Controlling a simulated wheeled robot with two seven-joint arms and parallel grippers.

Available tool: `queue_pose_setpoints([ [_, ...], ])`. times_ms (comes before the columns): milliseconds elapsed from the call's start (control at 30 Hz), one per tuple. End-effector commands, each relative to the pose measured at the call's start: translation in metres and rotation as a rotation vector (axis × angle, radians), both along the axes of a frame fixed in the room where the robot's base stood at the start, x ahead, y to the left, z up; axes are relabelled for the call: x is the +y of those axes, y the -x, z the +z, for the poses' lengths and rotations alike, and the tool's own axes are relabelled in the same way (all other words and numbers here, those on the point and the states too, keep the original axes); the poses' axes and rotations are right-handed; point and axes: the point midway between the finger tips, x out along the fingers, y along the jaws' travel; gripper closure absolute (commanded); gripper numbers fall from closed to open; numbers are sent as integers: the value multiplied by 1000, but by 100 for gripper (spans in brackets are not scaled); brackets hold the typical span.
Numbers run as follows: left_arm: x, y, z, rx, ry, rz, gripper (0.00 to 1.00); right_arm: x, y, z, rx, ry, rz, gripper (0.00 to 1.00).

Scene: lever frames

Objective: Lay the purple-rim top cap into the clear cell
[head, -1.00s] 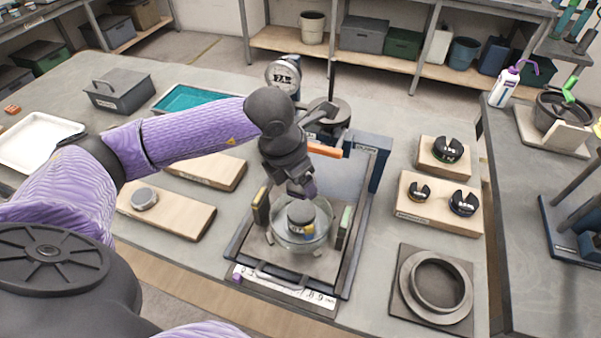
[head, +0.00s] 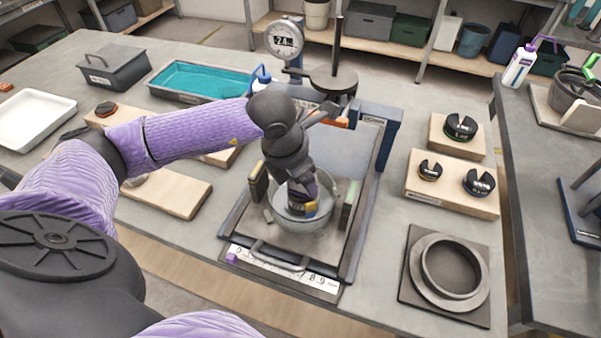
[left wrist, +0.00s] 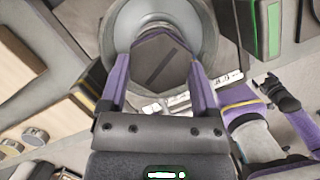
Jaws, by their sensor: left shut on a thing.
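The clear cell (head: 318,222) is a round, see-through bowl on the grey platform of the frame. My left gripper (head: 302,208) points down into it from above. In the left wrist view its two purple fingers (left wrist: 160,88) are shut on a dark grey piece with a slot across its top (left wrist: 150,50), apparently the top cap. The cell's pale rim (left wrist: 112,30) surrounds the piece. Whether the piece touches the bottom is hidden. A dark gripper, apparently my right one (left wrist: 282,92), shows at the right of the wrist view, its jaws unclear.
A dark post (head: 258,186) and a green-faced post (head: 349,204) flank the cell. A dial gauge (head: 285,40) and loading plate (head: 333,78) stand behind. Boards with slotted weights (head: 479,181) and a ring on a plate (head: 485,275) lie right. A teal tray (head: 200,79) sits behind left.

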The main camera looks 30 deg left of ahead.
Motion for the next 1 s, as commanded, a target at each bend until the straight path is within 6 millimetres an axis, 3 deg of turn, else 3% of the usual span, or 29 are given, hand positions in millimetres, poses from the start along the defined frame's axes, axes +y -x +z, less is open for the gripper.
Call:
queue_pose_setpoints([
  [933,0,0,-2,-1,0,0,100,0,1,-4,3,0,-5,0],
  [967,0,0,-2,-1,0,0,17,0,1,-4,3,0,-5,0],
  [1000,0,0,-2,-1,0,0,9,0,1,-4,3,1,-4,0],
])
